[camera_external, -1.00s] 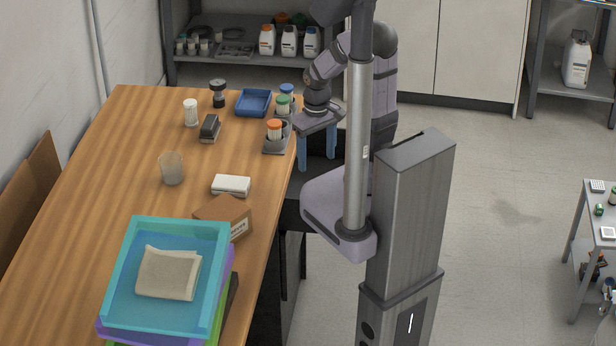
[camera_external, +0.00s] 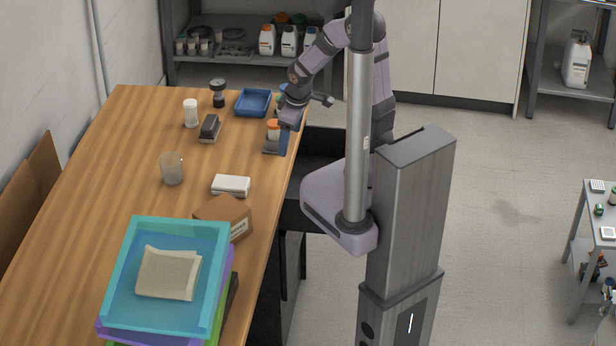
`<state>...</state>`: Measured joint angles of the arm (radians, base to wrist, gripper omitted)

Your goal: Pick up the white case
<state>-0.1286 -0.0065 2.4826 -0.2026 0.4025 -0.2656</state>
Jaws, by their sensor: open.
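The white case (camera_external: 231,185) is a small flat white box lying on the wooden table, near its right edge. It sits just behind a brown cardboard box and to the right of a clear cup. My gripper (camera_external: 286,142) is over the right edge of the table, beside the orange-capped bottle, farther back than the case and to its right. It is open and apart from the case. The case is fully visible.
The cardboard box (camera_external: 224,217) and stacked trays (camera_external: 220,275) with a folded cloth stand in front. The clear cup (camera_external: 172,168), a black stapler-like item (camera_external: 210,128), a white bottle (camera_external: 191,113), a blue tray (camera_external: 253,102) and the orange-capped bottle (camera_external: 273,130) stand around. The table's left middle is clear.

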